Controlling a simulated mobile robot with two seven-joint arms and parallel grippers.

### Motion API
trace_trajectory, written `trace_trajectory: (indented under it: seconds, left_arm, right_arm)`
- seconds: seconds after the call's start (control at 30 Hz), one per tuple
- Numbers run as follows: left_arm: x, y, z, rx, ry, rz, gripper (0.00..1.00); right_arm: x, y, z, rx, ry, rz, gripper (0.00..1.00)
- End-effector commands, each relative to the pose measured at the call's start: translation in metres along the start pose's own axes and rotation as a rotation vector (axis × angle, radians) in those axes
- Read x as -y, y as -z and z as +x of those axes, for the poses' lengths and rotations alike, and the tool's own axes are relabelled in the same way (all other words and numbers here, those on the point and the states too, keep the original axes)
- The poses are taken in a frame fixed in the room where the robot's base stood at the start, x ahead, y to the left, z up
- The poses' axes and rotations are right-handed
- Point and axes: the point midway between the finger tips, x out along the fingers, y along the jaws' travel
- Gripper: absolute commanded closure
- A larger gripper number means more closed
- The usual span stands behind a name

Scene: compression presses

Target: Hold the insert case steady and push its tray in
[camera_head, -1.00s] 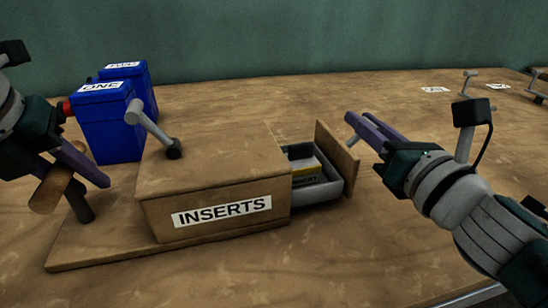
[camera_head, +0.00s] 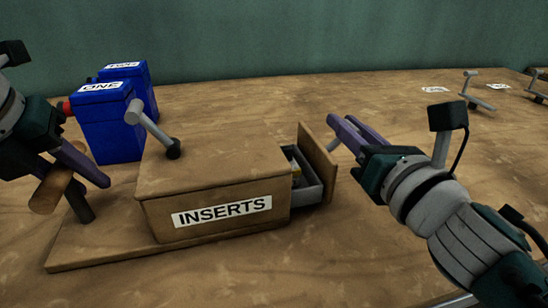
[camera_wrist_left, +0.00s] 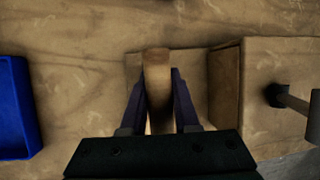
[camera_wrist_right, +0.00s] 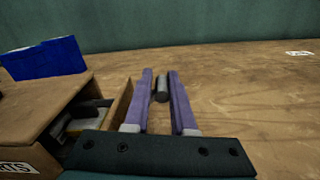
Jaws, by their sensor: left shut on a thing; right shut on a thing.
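The wooden insert case (camera_head: 215,170), labelled INSERTS, stands on a wooden base plate (camera_head: 95,245). Its grey tray (camera_head: 312,190) sticks partway out on the right, behind a wooden front panel (camera_head: 318,150). My left gripper (camera_head: 92,200) is shut on the round wooden post (camera_head: 46,195) left of the case; the post also shows between the fingers in the left wrist view (camera_wrist_left: 157,75). My right gripper (camera_head: 338,128) is at the tray's front panel, shut on the grey tray handle (camera_wrist_right: 162,88), which shows between its fingers in the right wrist view. The tray's contents are mostly hidden.
Blue boxes labelled ONE (camera_head: 108,130) and TWO (camera_head: 140,85) stand behind the case at left. A grey lever (camera_head: 150,125) sits on the case top. More levers (camera_head: 470,90) and white labels lie far right. The table right of the tray is open.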

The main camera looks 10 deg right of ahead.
Motion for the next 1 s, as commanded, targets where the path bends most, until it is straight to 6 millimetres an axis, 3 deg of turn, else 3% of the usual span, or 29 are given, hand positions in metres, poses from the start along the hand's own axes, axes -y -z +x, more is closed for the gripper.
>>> trace_trajectory:
  seconds: [1.0]
  left_arm:
    - [0.002, 0.001, 0.001, -0.001, 0.005, 0.002, 1.0]
  right_arm:
    - [-0.03, 0.011, -0.001, -0.011, 0.001, -0.002, 1.0]
